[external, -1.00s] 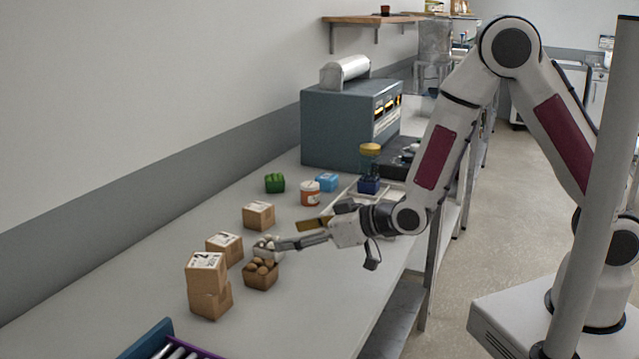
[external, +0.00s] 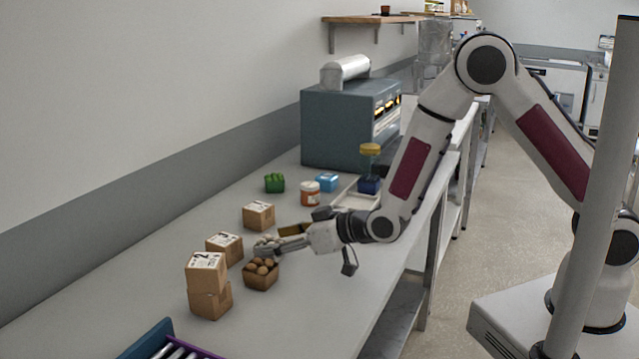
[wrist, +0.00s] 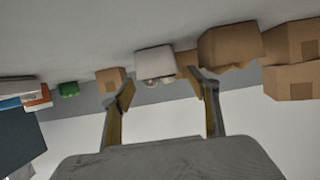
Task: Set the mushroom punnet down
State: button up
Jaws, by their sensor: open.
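The mushroom punnet, a small pale tub (external: 265,240) with whitish round tops, stands on the bench among the cartons, partly hidden by my gripper in the external view. In the wrist view, which looks upside down, the tub (wrist: 155,62) sits upright on the bench beyond the fingertips, roughly centred between them. My gripper (external: 272,244) is low over the bench from the right, its fingers spread. In the wrist view my gripper (wrist: 163,88) is open with nothing held. Whether a finger touches the tub I cannot tell.
A brown punnet (external: 261,281) of brown round items stands close in front. Kraft cartons (external: 224,246) stand to the left, two of them stacked (external: 207,285). A green punnet (external: 274,183), an orange-white jar (external: 310,193) and a blue box (external: 327,182) stand behind.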

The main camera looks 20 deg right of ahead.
dwell(0.3)
jog(key=c, duration=1.3)
jog(key=shift+r, duration=0.2)
jog(key=shift+r, duration=4.8)
